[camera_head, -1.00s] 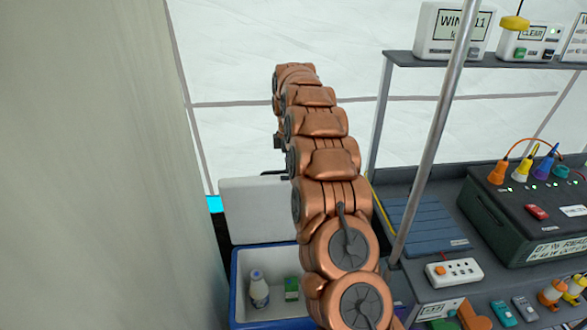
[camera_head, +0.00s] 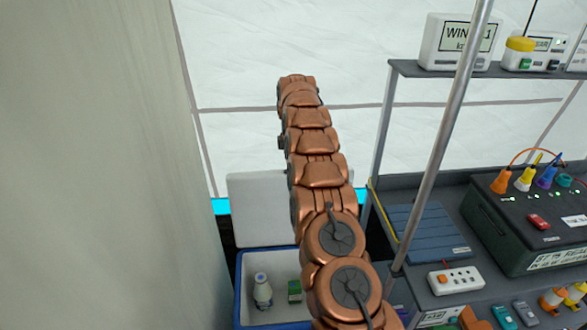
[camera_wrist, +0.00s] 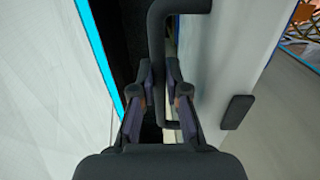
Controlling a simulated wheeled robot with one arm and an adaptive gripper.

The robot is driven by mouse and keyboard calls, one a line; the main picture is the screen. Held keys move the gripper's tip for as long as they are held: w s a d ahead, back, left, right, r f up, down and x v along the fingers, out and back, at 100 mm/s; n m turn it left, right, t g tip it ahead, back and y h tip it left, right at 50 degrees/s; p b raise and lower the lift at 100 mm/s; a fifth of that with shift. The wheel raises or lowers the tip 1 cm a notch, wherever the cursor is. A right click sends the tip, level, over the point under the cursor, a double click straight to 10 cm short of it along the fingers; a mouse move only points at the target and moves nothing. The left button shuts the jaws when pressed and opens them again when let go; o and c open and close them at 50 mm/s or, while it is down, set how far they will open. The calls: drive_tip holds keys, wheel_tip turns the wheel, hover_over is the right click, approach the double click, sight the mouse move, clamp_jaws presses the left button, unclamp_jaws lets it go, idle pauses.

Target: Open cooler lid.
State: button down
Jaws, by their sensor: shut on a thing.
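The cooler (camera_head: 240,290) is a blue box with a white inside, low in the head view, partly behind my arm. Its white lid (camera_head: 262,205) stands raised at the back edge, and the inside is exposed. In the wrist view the lid (camera_wrist: 230,65) is the pale panel at right, with a dark handle (camera_wrist: 158,40) along its side. My gripper (camera_wrist: 162,85) has its fingers on both sides of the handle bar and is shut on it. In the head view my arm hides the gripper's hold.
A white bottle (camera_head: 262,290) and a green carton (camera_head: 294,291) stand inside the cooler. A beige panel (camera_head: 100,170) is close on the left. A metal pole (camera_head: 440,140) and a rack shelf (camera_head: 490,70) with devices stand at right.

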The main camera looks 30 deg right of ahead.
drive_tip(key=shift+w+r, duration=0.1)
drive_tip(key=c, duration=1.2)
unclamp_jaws()
